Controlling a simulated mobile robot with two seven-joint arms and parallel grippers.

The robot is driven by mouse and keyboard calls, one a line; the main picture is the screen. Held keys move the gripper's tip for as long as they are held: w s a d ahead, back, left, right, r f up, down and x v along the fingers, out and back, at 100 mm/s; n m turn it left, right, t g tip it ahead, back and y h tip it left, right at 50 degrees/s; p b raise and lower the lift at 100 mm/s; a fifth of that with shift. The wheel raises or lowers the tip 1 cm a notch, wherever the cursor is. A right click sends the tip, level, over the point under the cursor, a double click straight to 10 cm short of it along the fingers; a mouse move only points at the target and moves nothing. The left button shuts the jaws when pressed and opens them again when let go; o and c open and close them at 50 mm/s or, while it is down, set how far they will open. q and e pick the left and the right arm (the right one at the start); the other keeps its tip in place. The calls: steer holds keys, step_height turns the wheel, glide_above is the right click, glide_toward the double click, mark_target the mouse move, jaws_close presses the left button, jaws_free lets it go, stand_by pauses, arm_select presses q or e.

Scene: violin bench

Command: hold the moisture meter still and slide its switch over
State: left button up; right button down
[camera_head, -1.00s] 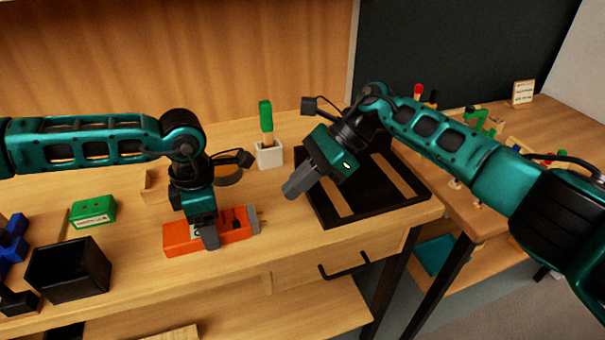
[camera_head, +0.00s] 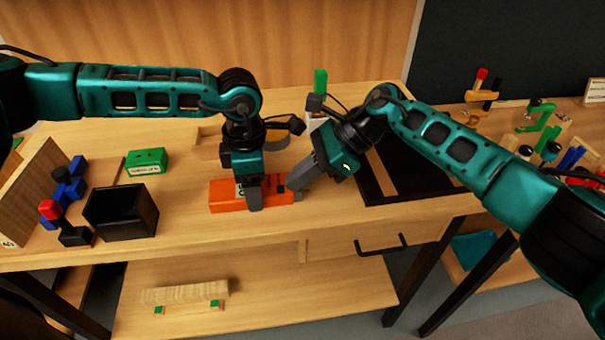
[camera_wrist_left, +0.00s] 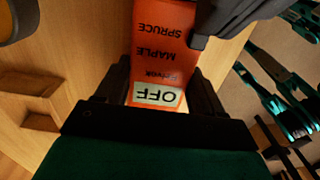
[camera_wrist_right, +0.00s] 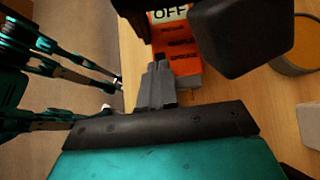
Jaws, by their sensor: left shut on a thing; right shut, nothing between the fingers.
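The orange moisture meter (camera_head: 228,197) lies flat on the bench. Its face shows the words SPRUCE and MAPLE and a white OFF label (camera_wrist_left: 158,95) in the left wrist view. My left gripper (camera_head: 254,200) is shut across the meter, one finger on each side, beside the OFF label. My right gripper (camera_head: 294,187) is shut and empty at the meter's right end, close to its face; I cannot tell whether it touches. In the right wrist view its fingertips (camera_wrist_right: 158,68) lie over the meter (camera_wrist_right: 182,52).
A black open box (camera_head: 121,212), a green box (camera_head: 147,161) and blue blocks (camera_head: 70,184) are to the left. A white holder with a green-handled tool (camera_head: 320,83) stands behind. A black tray (camera_head: 408,188) lies to the right. The bench front is clear.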

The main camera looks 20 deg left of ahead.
arm_select(q)
steer(key=shift+s+f, duration=0.25)
steer(key=shift+f, duration=0.05)
arm_select(e)
steer(key=shift+s+a+f, duration=0.1)
steer(key=shift+s+a, duration=0.25)
steer(key=shift+a, duration=0.2)
steer(key=shift+s+a, duration=0.35)
steer(key=shift+a, duration=0.2)
steer(key=w+d, duration=0.1)
steer(key=d, duration=0.1)
steer(key=w+d, duration=0.1)
steer(key=d, duration=0.1)
steer(key=shift+w, duration=0.2)
steer(key=v, duration=0.9)
steer(key=shift+r, duration=0.4)
arm_select(q)
steer(key=o, duration=1.1)
steer(key=shift+o, duration=0.8)
steer(key=shift+w, duration=0.1)
arm_select(e)
steer(key=shift+w+d, duration=0.1)
arm_select(q)
steer(key=shift+r, duration=0.1)
